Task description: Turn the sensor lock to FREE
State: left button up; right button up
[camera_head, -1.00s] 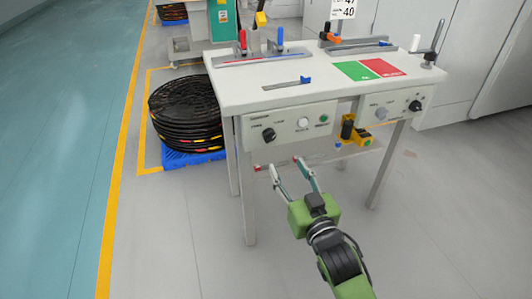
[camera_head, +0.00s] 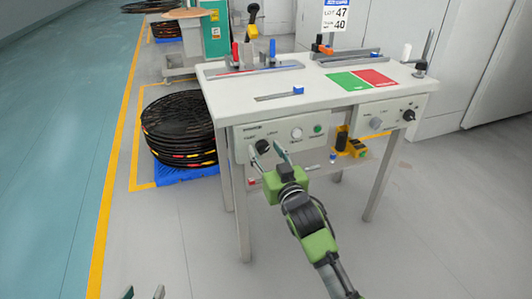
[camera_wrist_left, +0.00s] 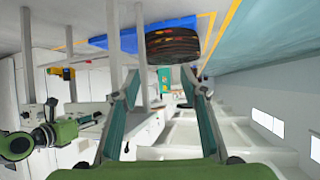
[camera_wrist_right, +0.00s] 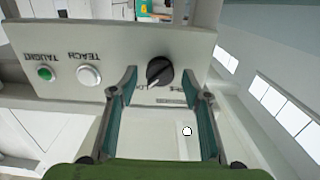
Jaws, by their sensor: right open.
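The sensor lock is a black knob (camera_head: 262,146) on the left front panel (camera_head: 242,154) of the white table. The knob (camera_wrist_right: 160,70) also shows in the right wrist view, with its white pointer angled down-left, towards the TEACH button side. The labels beside it are partly hidden by the fingers. My right gripper (camera_head: 265,151) is open in front of the panel, with one fingertip on each side of the knob in its wrist view; contact cannot be told. My left gripper (camera_head: 143,293) is open and empty, low at the bottom left, away from the panel.
A white TEACH button (camera_wrist_right: 88,76) and a green TAUGHT button (camera_wrist_right: 45,73) sit beside the knob. A second panel (camera_head: 391,117) is further right. A yellow-black device (camera_head: 355,148) is on the lower shelf. Black coils (camera_head: 178,124) are stacked left of the table.

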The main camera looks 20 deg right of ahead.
jog(key=c, duration=1.1)
